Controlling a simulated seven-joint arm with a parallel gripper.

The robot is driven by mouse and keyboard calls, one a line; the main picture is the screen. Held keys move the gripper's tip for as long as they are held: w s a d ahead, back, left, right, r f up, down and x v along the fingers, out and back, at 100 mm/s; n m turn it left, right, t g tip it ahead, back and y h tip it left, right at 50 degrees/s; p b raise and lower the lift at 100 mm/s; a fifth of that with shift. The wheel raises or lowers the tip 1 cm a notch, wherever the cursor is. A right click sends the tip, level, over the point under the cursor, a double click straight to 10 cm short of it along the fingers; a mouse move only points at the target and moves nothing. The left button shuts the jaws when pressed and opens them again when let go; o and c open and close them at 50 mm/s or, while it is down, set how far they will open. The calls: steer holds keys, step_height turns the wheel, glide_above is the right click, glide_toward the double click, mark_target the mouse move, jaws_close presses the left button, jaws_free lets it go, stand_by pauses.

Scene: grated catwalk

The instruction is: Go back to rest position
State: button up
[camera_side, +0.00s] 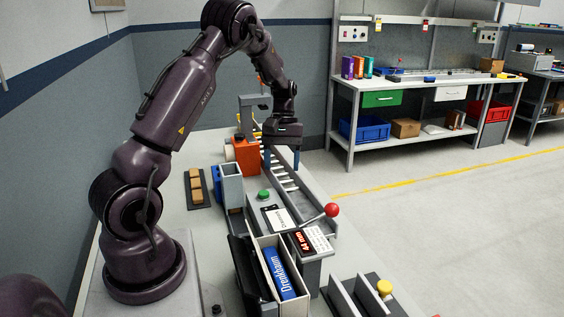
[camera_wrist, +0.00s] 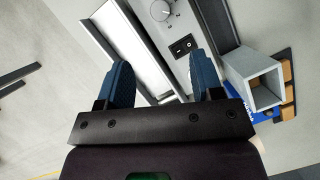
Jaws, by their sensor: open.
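My gripper (camera_side: 282,157) points down over the far part of the grey bench, above the roller conveyor (camera_side: 284,178). In the wrist view my gripper (camera_wrist: 162,82) shows two blue fingers held wide apart with nothing between them. Below the fingers lie the edge of a light channel and a grey panel with a round knob (camera_wrist: 161,10) and a black switch (camera_wrist: 183,46). My fingertips look clear of these parts, but the exact height cannot be told.
An orange-red machine (camera_side: 246,157) stands beside my gripper. A grey square tube (camera_side: 231,186), a tray of tan blocks (camera_side: 196,188), a lever with a red ball (camera_side: 331,210) and a bin with a blue box (camera_side: 279,272) are nearer. A shelved workbench (camera_side: 430,84) stands far off.

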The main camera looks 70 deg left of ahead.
steer(key=s+d+r+m+t+y, duration=0.1)
steer(key=s+d+r+m+t, duration=0.1)
steer(key=d, duration=0.6)
steer(key=s+d+r+m+t+y, duration=0.1)
steer(key=s+d+r+m+t, duration=0.1)
steer(key=s+d+r+m, duration=0.3)
steer(key=s+d+r+m+t+y, duration=0.2)
steer(key=d+r+m, duration=0.4)
steer(key=d+r, duration=0.3)
steer(key=shift+s+d+r+m+t, duration=0.35)
steer(key=shift+s+d+t, duration=0.25)
steer(key=shift+s+d, duration=0.6)
